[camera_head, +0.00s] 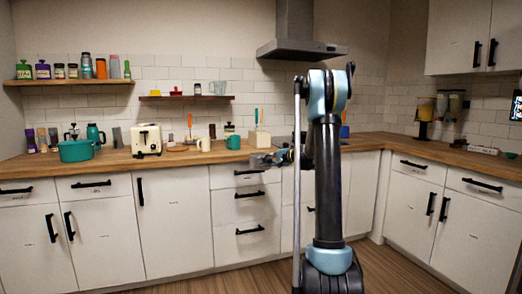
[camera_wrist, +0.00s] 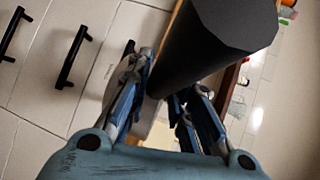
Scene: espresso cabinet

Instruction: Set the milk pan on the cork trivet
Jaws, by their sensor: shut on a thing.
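My gripper (camera_head: 272,159) is in front of the counter edge, over the drawers. In the wrist view its two fingers (camera_wrist: 163,92) are closed around the narrow end of a dark, smooth, rod-like part (camera_wrist: 222,38), which I take for the milk pan's handle. The rest of the pan is hard to make out; in the head view only a small grey shape shows at the gripper. A flat, round tan disc (camera_head: 178,149), which looks like the cork trivet, lies on the counter right of the toaster.
The wooden counter (camera_head: 107,163) holds a teal pot (camera_head: 76,151), a cream toaster (camera_head: 146,139), a white mug (camera_head: 203,145), a teal mug (camera_head: 233,142) and a utensil holder (camera_head: 259,139). A shelf (camera_head: 187,98) hangs above.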

